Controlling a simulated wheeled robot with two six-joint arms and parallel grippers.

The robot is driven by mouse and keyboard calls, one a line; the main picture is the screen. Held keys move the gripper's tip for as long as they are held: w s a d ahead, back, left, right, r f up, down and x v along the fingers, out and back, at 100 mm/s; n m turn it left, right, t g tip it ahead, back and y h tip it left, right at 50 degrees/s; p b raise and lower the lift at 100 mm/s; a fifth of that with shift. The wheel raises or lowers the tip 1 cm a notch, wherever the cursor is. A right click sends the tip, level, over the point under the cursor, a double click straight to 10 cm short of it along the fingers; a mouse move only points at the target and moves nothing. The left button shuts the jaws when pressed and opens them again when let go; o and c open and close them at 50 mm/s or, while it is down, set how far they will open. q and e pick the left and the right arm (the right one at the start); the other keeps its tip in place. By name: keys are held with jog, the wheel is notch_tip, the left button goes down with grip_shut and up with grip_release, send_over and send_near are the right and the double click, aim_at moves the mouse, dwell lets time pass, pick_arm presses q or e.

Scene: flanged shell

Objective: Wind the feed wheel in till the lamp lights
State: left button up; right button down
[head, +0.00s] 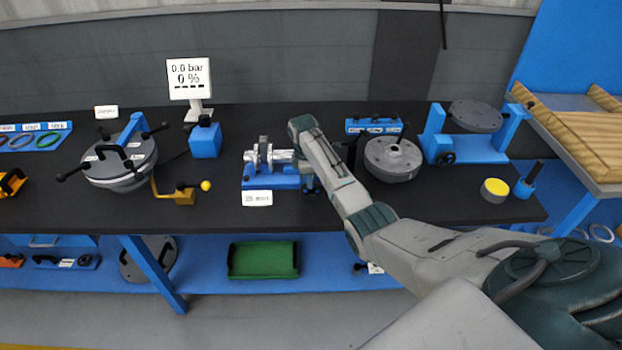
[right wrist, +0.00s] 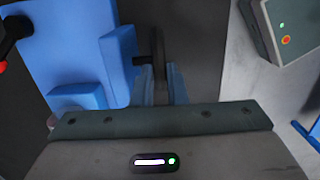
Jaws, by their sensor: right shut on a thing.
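My right gripper (head: 309,184) reaches down at the right end of a metal shaft device (head: 264,157) on a blue base (head: 262,181). In the right wrist view its blue-grey fingers (right wrist: 162,88) are shut on a dark wheel (right wrist: 157,48) seen nearly edge-on, which I take for the feed wheel. In the head view my arm and gripper hide most of this wheel. Blue blocks (right wrist: 75,45) stand left of it in the wrist view. I cannot make out a lit lamp on the device. My left gripper is not in view.
A display (head: 189,78) behind reads 0.0 bar and 0 %. A lidded round vessel (head: 120,165) and a yellow-knobbed lever (head: 182,194) are to the left. A grey flanged disc (head: 393,160) and a blue stand (head: 470,150) are to the right. Bare bench lies in front.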

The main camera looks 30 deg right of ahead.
jog(key=shift+w+a+g+h, duration=0.3)
jog(key=shift+a+h, duration=0.1)
jog(key=shift+h, duration=0.2)
jog(key=shift+w+a+f+g+h+b, duration=0.15)
jog(key=shift+a+f+g+h+b, duration=0.15)
jog(key=shift+g+h+b, duration=0.35)
jog(key=g+h+b, duration=0.1)
jog(key=b, duration=0.2)
jog(key=a+f+h+b, duration=0.1)
jog(key=h+b, duration=0.1)
jog(key=b, duration=0.1)
jog(key=w+f+g+h+b, duration=0.1)
jog(key=h+b, duration=0.1)
jog(key=b, duration=0.2)
jog(key=shift+a+g+h, duration=0.25)
jog(key=shift+a+g, duration=0.1)
jog(key=h+b, duration=0.1)
jog(key=b, duration=0.2)
jog(key=shift+w+a+f+g, duration=0.1)
jog(key=shift+a+g, duration=0.05)
jog(key=shift+g, duration=0.15)
jog(key=shift+b, duration=0.6)
jog(key=c, duration=1.4)
grip_release()
jog(key=shift+c, duration=0.2)
jog(key=shift+g, duration=0.3)
